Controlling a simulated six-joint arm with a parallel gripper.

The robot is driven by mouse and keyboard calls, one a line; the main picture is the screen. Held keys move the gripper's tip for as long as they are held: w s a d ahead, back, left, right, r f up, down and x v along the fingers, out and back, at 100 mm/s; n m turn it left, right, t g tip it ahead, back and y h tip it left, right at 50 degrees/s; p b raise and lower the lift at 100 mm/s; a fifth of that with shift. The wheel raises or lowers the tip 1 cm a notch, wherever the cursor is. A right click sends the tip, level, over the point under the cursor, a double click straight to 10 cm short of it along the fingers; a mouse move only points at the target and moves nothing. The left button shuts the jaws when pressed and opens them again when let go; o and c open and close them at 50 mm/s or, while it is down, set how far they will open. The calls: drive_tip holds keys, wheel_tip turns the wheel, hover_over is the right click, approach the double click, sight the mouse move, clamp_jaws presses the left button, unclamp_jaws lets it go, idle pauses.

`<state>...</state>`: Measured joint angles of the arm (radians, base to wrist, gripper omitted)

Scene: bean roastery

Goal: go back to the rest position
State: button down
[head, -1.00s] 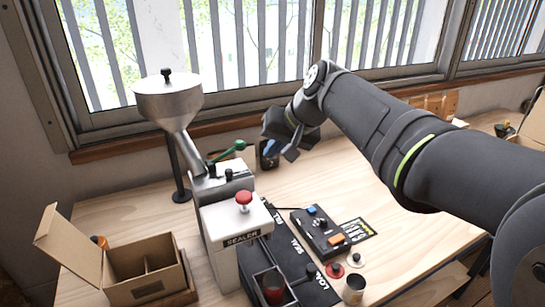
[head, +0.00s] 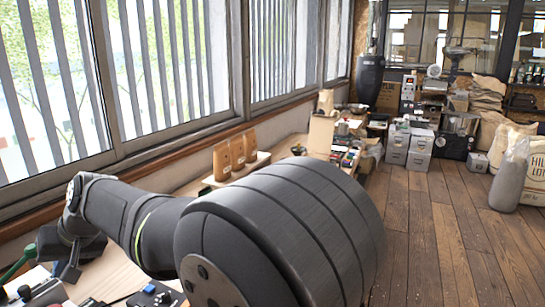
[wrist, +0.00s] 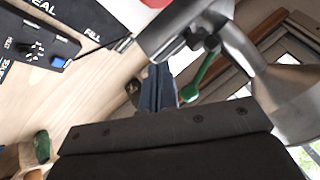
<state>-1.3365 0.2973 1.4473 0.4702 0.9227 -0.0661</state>
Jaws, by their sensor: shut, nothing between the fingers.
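My gripper (wrist: 157,88) points toward the sealer machine in the wrist view, with its narrow blue-grey fingers together and nothing between them. In the head view my gripper (head: 70,265) is at the lower left, partly cut off and dark, and its fingertips are hard to make out. My arm stretches from there toward the lower middle. The green lever (wrist: 203,75) and metal hopper (wrist: 285,92) of the sealer show close beyond the fingers; I cannot tell the exact gap.
A black control panel (wrist: 38,38) lies on the wooden bench at the wrist view's upper left. The wooden floor (head: 440,240) between is clear.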

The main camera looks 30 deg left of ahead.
drive_tip(key=s+a+f, duration=0.1)
drive_tip(key=s+a, duration=0.1)
drive_tip(key=shift+s+f, duration=0.35)
drive_tip(key=shift+f, duration=0.05)
drive_tip(key=shift+s+a, duration=0.3)
drive_tip(key=shift+s, duration=0.25)
drive_tip(key=c, duration=2.1)
unclamp_jaws()
